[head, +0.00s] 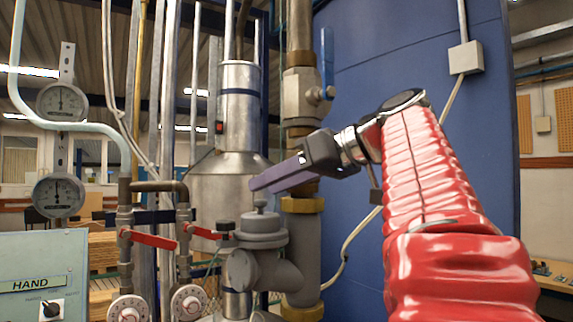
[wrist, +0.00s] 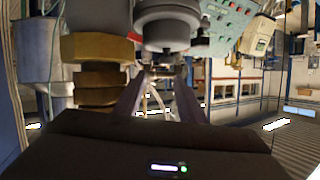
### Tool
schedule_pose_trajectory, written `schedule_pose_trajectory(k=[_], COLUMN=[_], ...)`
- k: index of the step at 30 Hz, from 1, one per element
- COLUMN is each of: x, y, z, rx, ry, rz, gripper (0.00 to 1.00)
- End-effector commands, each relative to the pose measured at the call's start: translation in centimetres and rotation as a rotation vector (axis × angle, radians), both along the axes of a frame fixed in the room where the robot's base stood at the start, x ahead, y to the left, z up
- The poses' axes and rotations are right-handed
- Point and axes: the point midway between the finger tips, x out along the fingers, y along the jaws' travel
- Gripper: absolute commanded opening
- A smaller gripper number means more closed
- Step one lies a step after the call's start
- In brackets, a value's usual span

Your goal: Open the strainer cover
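The grey strainer (head: 270,265) stands in the centre of the head view, on the pipework. Its round cover (head: 262,224) is seated on top, with a small knob (head: 260,205) standing up from it. My gripper (head: 256,185) reaches in from the right, its dark purple fingers just above the knob. In the wrist view, which looks upside down, the grey strainer cover (wrist: 167,35) is at the top centre. My two fingers (wrist: 160,82) are spread apart below it with nothing gripped between them. Exact contact with the knob cannot be told.
Brass-coloured pipe fittings (head: 302,205) rise close behind the strainer. A valve with a blue handle (head: 327,62) is above. Red-handled valves (head: 150,238), gauges (head: 60,195) and a control panel (head: 45,270) stand left. A blue tank (head: 400,50) fills the background right.

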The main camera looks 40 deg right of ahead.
Motion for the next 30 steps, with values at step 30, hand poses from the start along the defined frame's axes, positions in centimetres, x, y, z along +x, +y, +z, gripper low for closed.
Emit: schedule_pose_trajectory(k=[30], x=[-9.6], y=[-3.0], z=[3.6], rx=[0.002], ry=[0.001], rz=[-0.001], gripper=[0.36])
